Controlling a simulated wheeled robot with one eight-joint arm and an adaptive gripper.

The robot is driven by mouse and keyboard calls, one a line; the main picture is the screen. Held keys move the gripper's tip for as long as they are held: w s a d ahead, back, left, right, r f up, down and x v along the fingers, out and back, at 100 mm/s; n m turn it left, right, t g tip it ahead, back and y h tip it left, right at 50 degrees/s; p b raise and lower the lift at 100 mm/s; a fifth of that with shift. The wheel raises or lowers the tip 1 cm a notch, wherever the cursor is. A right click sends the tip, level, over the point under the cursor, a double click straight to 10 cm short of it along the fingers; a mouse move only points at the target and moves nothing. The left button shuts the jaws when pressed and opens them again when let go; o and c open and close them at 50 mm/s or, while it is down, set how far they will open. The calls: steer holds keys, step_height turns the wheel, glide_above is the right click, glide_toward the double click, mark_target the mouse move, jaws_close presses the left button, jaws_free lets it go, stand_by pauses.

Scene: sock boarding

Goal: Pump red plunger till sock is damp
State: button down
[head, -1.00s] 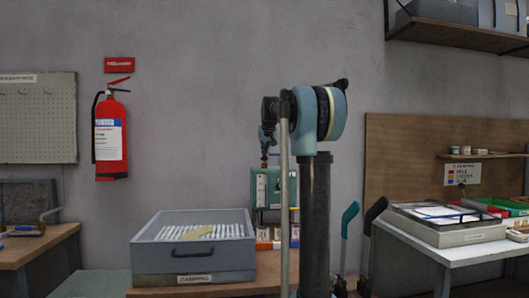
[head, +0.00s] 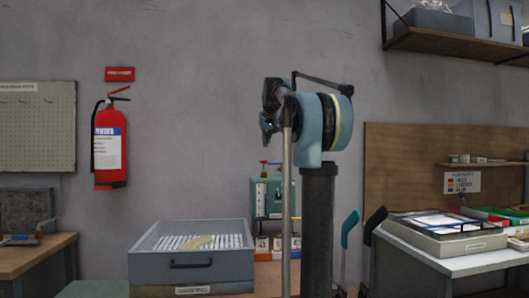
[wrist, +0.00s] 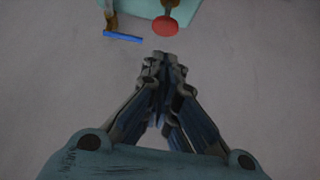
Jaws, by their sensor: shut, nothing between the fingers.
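The red plunger (head: 264,162) tops the teal box (head: 267,195) behind my arm. In the wrist view its round red knob (wrist: 165,27) is ahead of the fingertips, near the top edge. My gripper (wrist: 164,58) is shut and empty, and it is apart from the knob. In the head view my gripper (head: 268,125) is above the plunger. A flat tan piece, which looks like the sock (head: 198,242), lies on white slats in the grey tray (head: 190,268) at lower left. I cannot tell whether it is damp.
A blue bar (wrist: 122,37) is left of the red knob. Small boxes (head: 277,245) stand below the teal box. A white table (head: 450,262) with a frame is at right. A fire extinguisher (head: 110,150) hangs on the left wall.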

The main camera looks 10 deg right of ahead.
steer(key=shift+v, duration=1)
steer(key=shift+f, duration=0.1)
steer(key=s+f+g, duration=0.3)
steer(key=s+f, duration=2.1)
steer(key=f, duration=0.3)
steer(key=s+f+g, duration=0.3)
steer(key=s+f, duration=2.2)
steer(key=f, duration=0.2)
steer(key=shift+s+f+g, duration=0.2)
steer(key=shift+f+g, duration=0.2)
